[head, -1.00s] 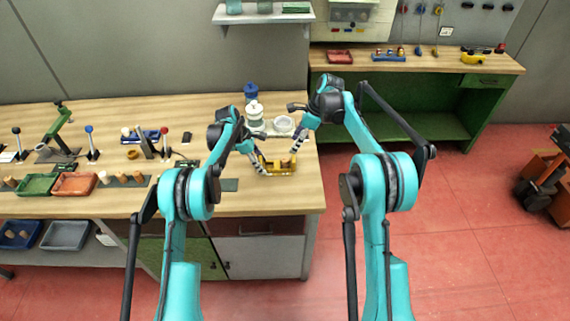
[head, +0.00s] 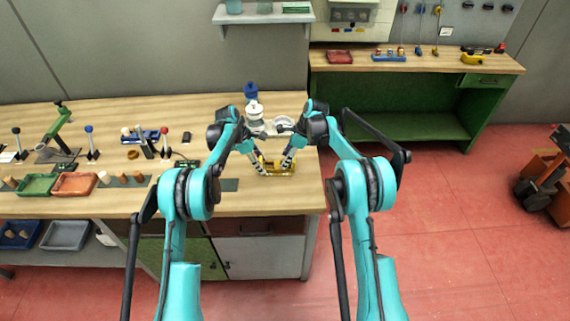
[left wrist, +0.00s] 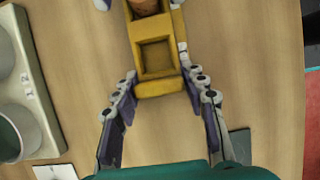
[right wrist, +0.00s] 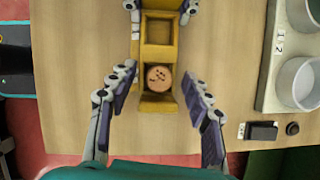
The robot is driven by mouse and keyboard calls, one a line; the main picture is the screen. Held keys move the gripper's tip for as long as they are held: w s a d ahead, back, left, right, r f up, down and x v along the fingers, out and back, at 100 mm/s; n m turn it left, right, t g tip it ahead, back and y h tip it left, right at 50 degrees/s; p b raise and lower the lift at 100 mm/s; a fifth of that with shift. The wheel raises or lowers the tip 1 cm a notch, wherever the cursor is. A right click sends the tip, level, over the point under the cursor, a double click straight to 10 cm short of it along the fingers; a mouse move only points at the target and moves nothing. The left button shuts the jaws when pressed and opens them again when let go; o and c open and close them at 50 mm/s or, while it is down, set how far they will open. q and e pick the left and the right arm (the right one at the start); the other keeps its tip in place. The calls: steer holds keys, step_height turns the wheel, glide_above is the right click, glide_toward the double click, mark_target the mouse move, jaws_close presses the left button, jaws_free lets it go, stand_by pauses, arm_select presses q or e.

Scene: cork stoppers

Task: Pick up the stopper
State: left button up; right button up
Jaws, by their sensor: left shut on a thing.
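The stopper (right wrist: 158,77) is a round brown cork with dark specks. It sits in an end compartment of a small yellow holder (head: 280,174), and its edge also shows at the top of the left wrist view (left wrist: 145,6). The holder's other compartment (left wrist: 156,57) is empty. My left gripper (left wrist: 160,80) is shut on the holder's empty end, a finger on each side. My right gripper (right wrist: 159,76) is open over the stopper's end, its fingers on either side and apart from the holder. In the head view the stopper is hidden.
Behind the holder stand a white-lidded jar (head: 255,112), a blue-lidded jar (head: 251,92) and a pale tray with round cups (right wrist: 270,75). Green (head: 38,184) and orange (head: 75,184) trays and loose corks lie at left. The bench's right edge is close.

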steer(key=c, duration=0.7)
steer(key=shift+o, duration=0.2)
steer(key=shift+r, duration=0.1)
step_height(320, 180, up, 10)
arm_select(q)
steer(key=o, duration=1.4)
